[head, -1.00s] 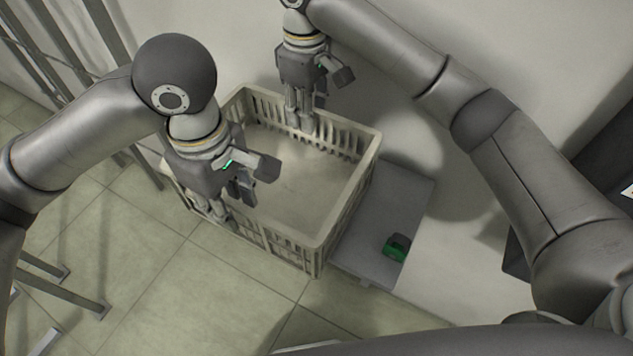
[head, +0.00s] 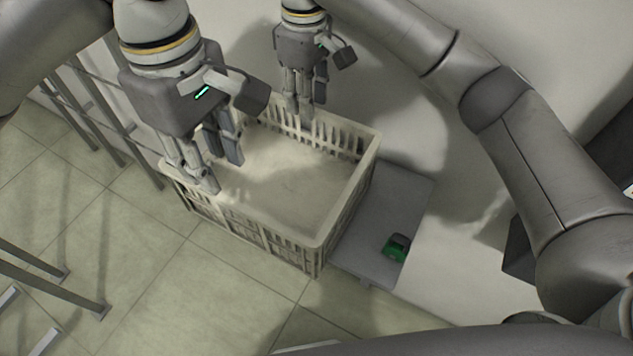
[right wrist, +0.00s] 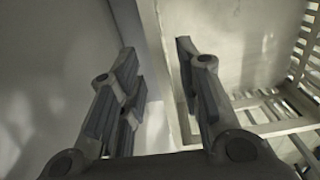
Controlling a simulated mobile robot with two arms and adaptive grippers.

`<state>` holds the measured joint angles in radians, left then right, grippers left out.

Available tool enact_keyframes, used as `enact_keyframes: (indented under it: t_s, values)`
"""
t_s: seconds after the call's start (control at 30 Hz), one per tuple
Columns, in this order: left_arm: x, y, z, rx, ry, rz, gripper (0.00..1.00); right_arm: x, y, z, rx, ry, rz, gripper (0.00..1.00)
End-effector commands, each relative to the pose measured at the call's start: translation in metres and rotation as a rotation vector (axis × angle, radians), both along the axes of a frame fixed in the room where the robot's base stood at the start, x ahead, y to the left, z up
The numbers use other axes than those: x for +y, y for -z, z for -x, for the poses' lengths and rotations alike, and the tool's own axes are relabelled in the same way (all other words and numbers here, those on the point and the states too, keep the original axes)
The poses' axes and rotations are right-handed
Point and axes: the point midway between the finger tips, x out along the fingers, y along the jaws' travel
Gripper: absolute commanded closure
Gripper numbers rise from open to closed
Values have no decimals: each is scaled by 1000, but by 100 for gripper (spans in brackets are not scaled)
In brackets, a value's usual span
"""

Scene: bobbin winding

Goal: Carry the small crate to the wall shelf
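The small crate (head: 272,240) is pale, slatted and empty. It stands upright on the grey wall shelf (head: 378,222), close to the wall; what is under its left part is hidden. My left gripper (head: 224,174) is open and empty, above the crate's near left edge. My right gripper (head: 304,120) is over the crate's far wall. In the right wrist view this gripper (right wrist: 160,85) has its fingers spread, with the crate's rim (right wrist: 160,62) showing between them and no finger pressing on it.
A green object (head: 397,247) sits on the shelf right of the crate. A metal rack (head: 100,118) stands at the left, with metal legs (head: 60,280) low on the floor. The tiled floor (head: 190,290) in front of the crate is clear.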

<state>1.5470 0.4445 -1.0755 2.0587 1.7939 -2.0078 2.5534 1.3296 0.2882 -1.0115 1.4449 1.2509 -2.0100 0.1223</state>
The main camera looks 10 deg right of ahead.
Motion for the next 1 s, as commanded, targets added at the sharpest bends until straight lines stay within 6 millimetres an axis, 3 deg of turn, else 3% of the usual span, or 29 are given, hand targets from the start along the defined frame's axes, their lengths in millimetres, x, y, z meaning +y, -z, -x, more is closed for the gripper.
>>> enact_keyframes:
  t_s: [0.2, 0.4, 0.6, 1.0]
  values:
    - [0, 0, 0, 0, 1, 0, 68, 0, -47, -1, -5, 1, 2, 68]
    - [0, 1, 0, 0, 1, 0, 68, 0, -75, -1, -3, 1, 1, 68]
    - [0, 1, 0, 0, 1, 0, 68, 0, -85, 0, 0, 0, 0, 68]
    - [0, 0, 0, 0, 0, 0, 68, 0, -86, 0, 0, 0, 0, 68]
